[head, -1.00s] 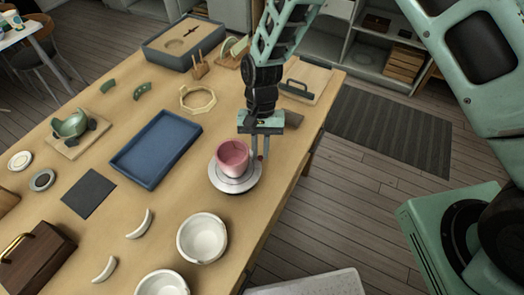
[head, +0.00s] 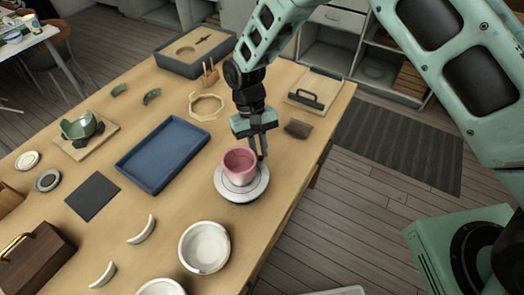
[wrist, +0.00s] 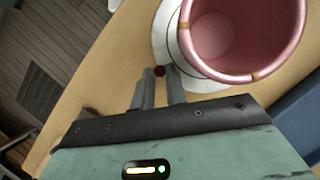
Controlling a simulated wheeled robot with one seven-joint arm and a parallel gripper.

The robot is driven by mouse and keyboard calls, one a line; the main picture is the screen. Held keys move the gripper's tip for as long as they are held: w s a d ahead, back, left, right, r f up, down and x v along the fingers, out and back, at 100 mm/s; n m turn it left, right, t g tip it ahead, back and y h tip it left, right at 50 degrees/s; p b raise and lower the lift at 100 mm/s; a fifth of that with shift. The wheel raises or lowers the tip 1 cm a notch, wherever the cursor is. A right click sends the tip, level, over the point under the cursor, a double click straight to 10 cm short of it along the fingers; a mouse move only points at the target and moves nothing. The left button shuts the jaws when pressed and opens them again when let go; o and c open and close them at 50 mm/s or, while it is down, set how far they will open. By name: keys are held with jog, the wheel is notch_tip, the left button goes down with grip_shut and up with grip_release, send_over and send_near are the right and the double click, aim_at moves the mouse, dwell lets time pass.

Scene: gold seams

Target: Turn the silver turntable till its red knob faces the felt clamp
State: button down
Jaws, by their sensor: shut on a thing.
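The silver turntable (head: 246,192) is a pale round disc near the table's right edge, with a pink cup (head: 240,160) with gold seams on it. In the wrist view the turntable (wrist: 166,42) shows beside the cup (wrist: 235,70), and its red knob (wrist: 159,71) is at the rim, between my fingertips. My gripper (head: 262,153) is shut on the knob, on the cup's right side in the head view. A wooden board (head: 106,139) at the left, with dark pads around a green bowl (head: 80,127), looks like the felt clamp; I cannot be sure.
A blue tray (head: 165,155) lies left of the turntable. A white bowl (head: 204,247) stands in front of it. A dark block (head: 298,128) lies behind to the right. An octagonal wooden ring (head: 206,106) lies farther back. Bare table surrounds the turntable.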

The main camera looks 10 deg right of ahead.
jog(key=shift+w+a+n+h+b, duration=0.2)
jog(key=shift+w+a+n+h, duration=0.15)
jog(key=shift+n, duration=0.35)
jog(key=shift+w+a+n+h+b, duration=0.2)
jog(key=shift+a+n, duration=0.2)
jog(key=shift+n, duration=0.3)
jog(key=c, duration=1.4)
grip_release()
jog(key=shift+c, duration=0.2)
jog(key=b+v, duration=0.3)
jog(key=v, duration=1.4)
jog(key=shift+s+a+r, duration=0.2)
jog(key=shift+r, duration=0.1)
